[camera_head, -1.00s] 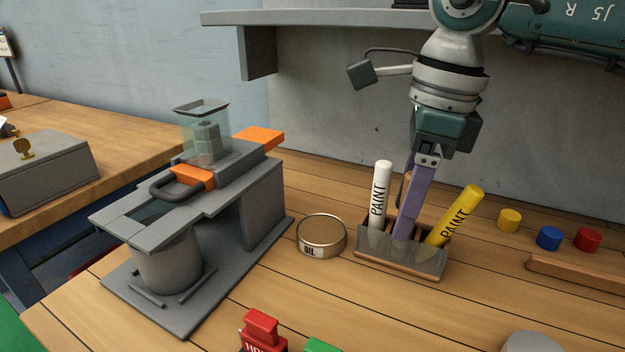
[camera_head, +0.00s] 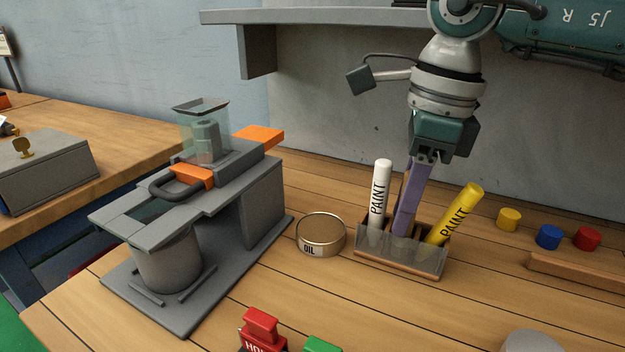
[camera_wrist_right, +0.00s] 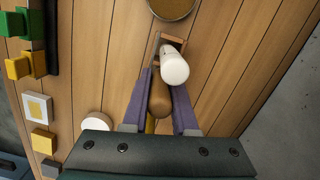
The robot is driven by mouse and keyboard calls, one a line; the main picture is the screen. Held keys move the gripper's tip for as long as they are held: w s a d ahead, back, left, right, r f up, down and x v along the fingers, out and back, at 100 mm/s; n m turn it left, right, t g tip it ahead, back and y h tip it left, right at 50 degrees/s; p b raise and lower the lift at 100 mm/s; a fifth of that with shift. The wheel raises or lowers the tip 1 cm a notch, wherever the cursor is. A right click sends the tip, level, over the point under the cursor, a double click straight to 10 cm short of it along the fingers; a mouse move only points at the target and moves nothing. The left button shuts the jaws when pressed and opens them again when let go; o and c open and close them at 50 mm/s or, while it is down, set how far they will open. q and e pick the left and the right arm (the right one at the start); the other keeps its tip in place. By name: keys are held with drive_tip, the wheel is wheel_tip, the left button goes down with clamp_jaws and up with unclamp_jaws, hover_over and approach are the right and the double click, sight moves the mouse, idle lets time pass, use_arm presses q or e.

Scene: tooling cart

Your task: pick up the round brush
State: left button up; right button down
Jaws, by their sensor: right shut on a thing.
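My right gripper (camera_head: 405,222) points down into the small holder (camera_head: 400,263), between the white paint marker (camera_head: 380,190) and the yellow paint marker (camera_head: 456,212). In the right wrist view its two purple fingers (camera_wrist_right: 161,88) are closed on a brown, rounded handle (camera_wrist_right: 159,102), which I take for the round brush. The fingers hide most of the brush in the head view, and its lower end cannot be seen. The white marker (camera_wrist_right: 174,68) stands just beyond the fingertips in the wrist view. My left gripper is not in view.
An oil tin (camera_head: 321,235) stands left of the holder. A grey machine (camera_head: 265,205) with orange parts stands further left. Yellow, blue and red knobs (camera_head: 549,238) and a wooden strip (camera_head: 580,275) lie to the right. A grey shelf (camera_head: 320,17) runs along the wall behind.

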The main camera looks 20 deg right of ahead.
idle(0.3)
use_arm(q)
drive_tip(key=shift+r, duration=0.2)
use_arm(e)
wheel_tip(320, 180, up, 20)
idle(0.3)
idle(2.3)
